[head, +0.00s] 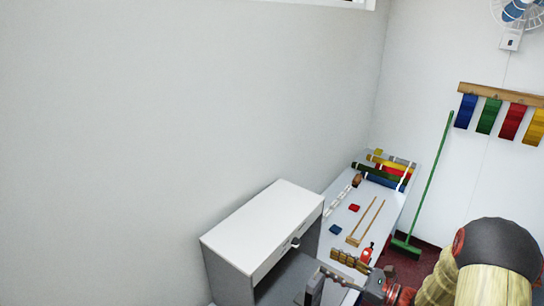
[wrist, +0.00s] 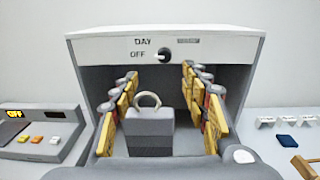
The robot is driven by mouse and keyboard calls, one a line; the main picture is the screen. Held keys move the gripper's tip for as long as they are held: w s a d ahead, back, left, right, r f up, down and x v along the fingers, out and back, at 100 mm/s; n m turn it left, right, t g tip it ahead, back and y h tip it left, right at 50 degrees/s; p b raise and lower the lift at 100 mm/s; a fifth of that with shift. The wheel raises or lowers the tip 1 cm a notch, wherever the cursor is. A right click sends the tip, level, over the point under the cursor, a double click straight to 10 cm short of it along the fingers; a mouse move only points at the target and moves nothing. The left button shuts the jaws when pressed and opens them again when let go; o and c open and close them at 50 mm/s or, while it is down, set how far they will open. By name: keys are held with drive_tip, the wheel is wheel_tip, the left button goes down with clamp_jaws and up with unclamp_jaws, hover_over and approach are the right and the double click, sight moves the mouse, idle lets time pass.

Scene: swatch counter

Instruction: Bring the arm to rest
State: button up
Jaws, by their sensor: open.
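My gripper (head: 332,270) is at the front of the white booth (head: 258,228), low in the head view. In the wrist view my gripper (wrist: 160,92) is open, with its yellow-padded fingers apart on the left and right. A grey block with a pale ring on top (wrist: 149,128) shows between the fingers, inside the booth. I see no contact between the fingers and the block. Nothing is visibly held.
The booth's front panel has a dark knob (wrist: 164,55) beside the words DAY and OFF. A grey device (wrist: 38,135) with an OFF display stands left. The counter (head: 340,215) holds a blue swatch (head: 336,229), a red swatch (head: 354,208) and a wooden frame (head: 354,241). A green broom (head: 430,180) leans behind.

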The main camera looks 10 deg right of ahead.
drive_tip(key=s+a+r+n+g+h+b, duration=0.25)
drive_tip(key=s+a+n+g+b, duration=0.45)
drive_tip(key=s+a+n+g, duration=0.65)
drive_tip(key=s+d+n+t+h+b, duration=0.2)
drive_tip(key=s+n+t+h+b, duration=0.1)
drive_tip(key=s+n+h, duration=0.2)
drive_tip(key=s+d+r+n+t+h+b, duration=0.1)
drive_tip(key=s+d+n+t+h+b, duration=0.2)
drive_tip(key=s+n+h, duration=0.2)
drive_tip(key=s+n, duration=0.2)
drive_tip(key=n, duration=0.1)
drive_tip(key=shift+s+d+r+t, duration=0.25)
drive_tip(key=shift+d+r+t, duration=0.05)
drive_tip(key=shift+t, duration=0.05)
